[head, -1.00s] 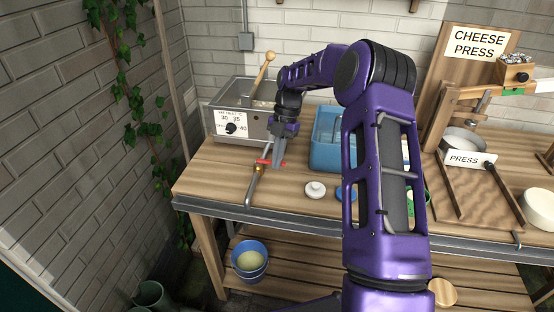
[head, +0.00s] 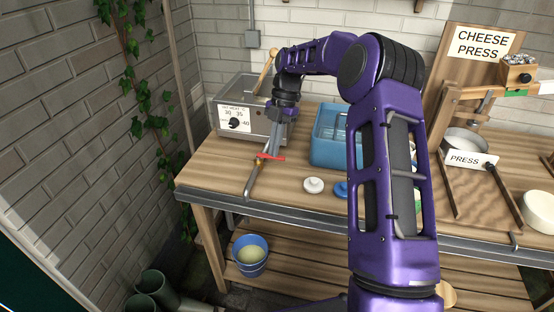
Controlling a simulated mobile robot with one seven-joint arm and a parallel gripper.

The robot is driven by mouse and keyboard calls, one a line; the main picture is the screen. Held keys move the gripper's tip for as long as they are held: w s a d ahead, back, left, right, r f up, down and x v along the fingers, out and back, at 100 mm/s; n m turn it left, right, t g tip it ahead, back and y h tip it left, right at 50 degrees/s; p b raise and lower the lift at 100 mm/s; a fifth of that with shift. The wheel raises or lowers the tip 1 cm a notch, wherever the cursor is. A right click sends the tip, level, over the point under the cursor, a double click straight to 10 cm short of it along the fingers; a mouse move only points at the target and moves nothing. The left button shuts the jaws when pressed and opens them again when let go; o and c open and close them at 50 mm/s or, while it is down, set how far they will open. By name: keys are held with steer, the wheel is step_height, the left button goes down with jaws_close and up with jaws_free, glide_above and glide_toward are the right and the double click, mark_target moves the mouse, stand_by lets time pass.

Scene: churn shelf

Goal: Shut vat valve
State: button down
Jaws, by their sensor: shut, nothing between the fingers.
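The steel vat (head: 225,133) stands at the back left of the wooden bench, with a white dial plate on its front. A metal outlet pipe (head: 253,182) reaches forward to the bench's front edge. The red valve handle (head: 271,157) lies crosswise over this pipe. My gripper (head: 270,152) is shut and empty, pointing down at the handle. Its fingertips overlap the handle in the picture; I cannot tell whether they touch it. My gripper and wrist hide part of the pipe and the vat's right side.
A blue tub (head: 333,152) stands right of my gripper. A white knobbed piece (head: 314,185) and a blue one (head: 341,189) lie in front of it. The cheese press (head: 470,160) is at the right. A blue bucket (head: 251,262) stands below. My arm blocks the middle.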

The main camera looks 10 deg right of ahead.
steer(key=v, duration=0.5)
steer(key=shift+w+a+r, duration=0.1)
steer(key=shift+w+a, duration=0.1)
steer(key=shift+a, duration=0.05)
